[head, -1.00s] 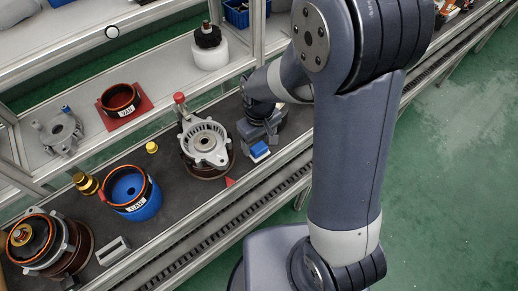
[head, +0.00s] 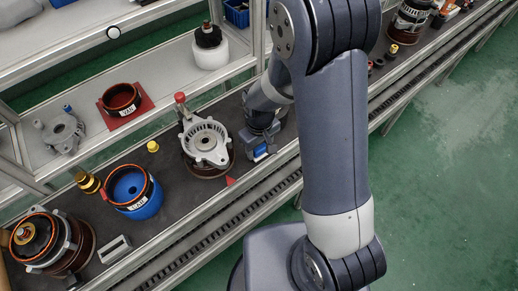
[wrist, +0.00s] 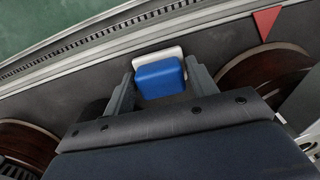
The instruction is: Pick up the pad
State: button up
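The pad is a small blue block with a white layer. In the wrist view the pad (wrist: 161,77) lies between the two fingers of my gripper (wrist: 160,82), over the dark bench top. The fingers stand close along its left and right sides. I see no clear gap, but cannot tell whether they press on it. In the head view the pad (head: 260,153) shows partly behind a finger of my gripper (head: 262,148), low at the bench's front side. The pad's underside is hidden.
A grey alternator housing (head: 205,143) stands just left of my gripper, with a red triangle (head: 230,181) by it. Further left are a blue ring part (head: 132,198) and a rotor assembly (head: 45,250). The bench's front rail (head: 225,212) runs close by.

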aim_at(260, 147)
jog(key=c, duration=0.5)
jog(key=shift+o, duration=0.2)
notch_tip(260, 147, up, 10)
jog(key=shift+r, duration=0.1)
